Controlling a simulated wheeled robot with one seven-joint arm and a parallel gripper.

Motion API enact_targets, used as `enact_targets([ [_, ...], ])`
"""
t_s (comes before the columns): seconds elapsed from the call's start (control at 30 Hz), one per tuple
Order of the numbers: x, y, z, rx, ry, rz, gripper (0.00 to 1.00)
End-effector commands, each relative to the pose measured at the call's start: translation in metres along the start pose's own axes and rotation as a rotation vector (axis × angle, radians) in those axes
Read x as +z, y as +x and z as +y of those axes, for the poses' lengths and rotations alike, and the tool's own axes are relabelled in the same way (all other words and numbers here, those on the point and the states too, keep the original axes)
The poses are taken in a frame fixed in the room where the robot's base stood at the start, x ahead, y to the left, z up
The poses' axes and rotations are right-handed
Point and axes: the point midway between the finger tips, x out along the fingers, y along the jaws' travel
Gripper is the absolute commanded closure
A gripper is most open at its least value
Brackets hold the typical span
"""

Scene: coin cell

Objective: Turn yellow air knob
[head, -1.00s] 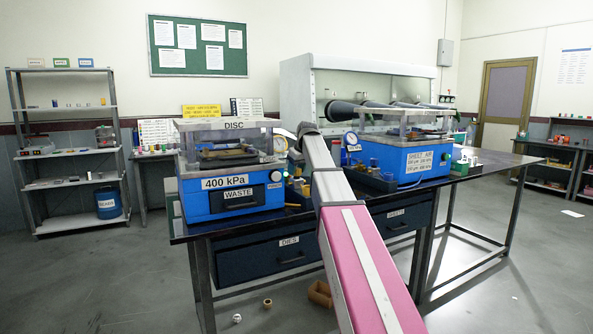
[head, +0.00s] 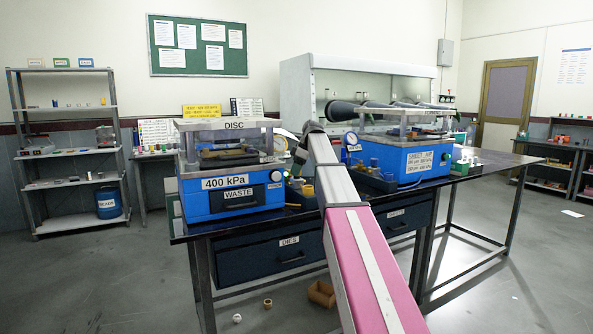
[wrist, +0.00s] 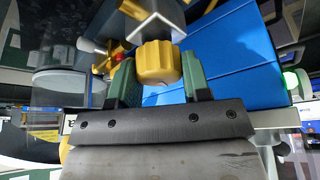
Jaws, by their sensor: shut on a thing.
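In the head view my arm reaches to the bench between the two blue machines, and a green part of my gripper (head: 299,161) shows beside the left machine. I cannot make out the knob there.
The blue 400 kPa machine (head: 230,200) stands left of my arm and the blue SHEET AIR machine (head: 412,160) stands right. A gauge (head: 351,139) and small containers are close by. In the wrist view, a red part (wrist: 118,54) and brass fittings are close to the fingers.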

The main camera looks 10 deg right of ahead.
Motion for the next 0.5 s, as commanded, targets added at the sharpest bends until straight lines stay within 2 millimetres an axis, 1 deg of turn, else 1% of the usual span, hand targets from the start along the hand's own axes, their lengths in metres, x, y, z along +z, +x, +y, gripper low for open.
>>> enact_targets([
  [0.5, 0.0003, -0.0001, -0.0001, -0.014, -0.034, -0.002, 0.8],
])
